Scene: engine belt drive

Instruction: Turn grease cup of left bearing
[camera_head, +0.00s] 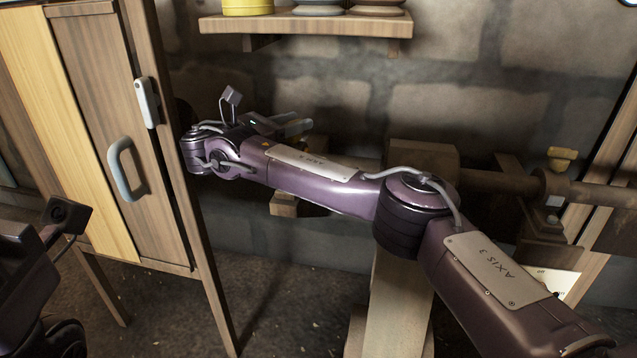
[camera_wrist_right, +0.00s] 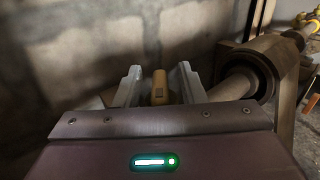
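In the right wrist view a small yellow grease cup (camera_wrist_right: 159,88) stands between the two pale fingers of my right gripper (camera_wrist_right: 160,84). The fingers are apart, with a visible gap on each side of the cup. Another bearing (camera_head: 550,190) with a yellow cup (camera_head: 562,158) sits on the shaft at the right. Part of my left arm shows at the lower left edge; its fingers are not visible.
A wooden cabinet (camera_head: 125,80) with grey handles stands left of my right gripper. A shelf (camera_head: 305,25) with pots hangs above. A shaft (camera_head: 495,182) runs right from a wooden post (camera_head: 400,310). A round dark part (camera_wrist_right: 250,75) is close right of the fingers.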

